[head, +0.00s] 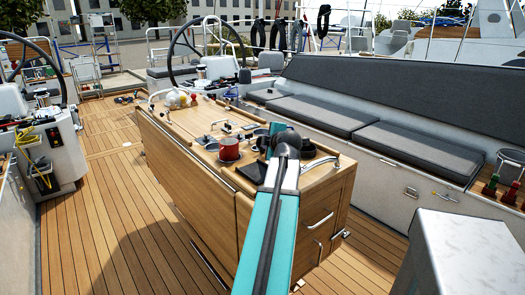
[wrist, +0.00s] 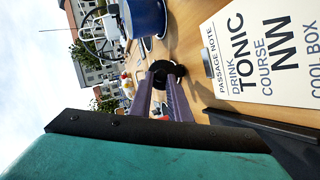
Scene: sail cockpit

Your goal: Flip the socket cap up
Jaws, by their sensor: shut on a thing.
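In the wrist view the two purple fingers of my gripper (wrist: 165,82) reach to a small black round piece (wrist: 168,68) at the wooden table top. It looks like the socket cap, and the fingers are shut on it. Its hinge and the socket under it are not clear to see. In the head view my teal arm reaches over the near end of the wooden cockpit table (head: 195,165). The arm hides most of my gripper and the cap there.
A printed passage note (wrist: 262,50) lies close to the gripper, and a blue pot (wrist: 148,17) stands close by. Grey cushioned benches (head: 410,145) line the right side. The teak deck (head: 95,220) left of the table is open.

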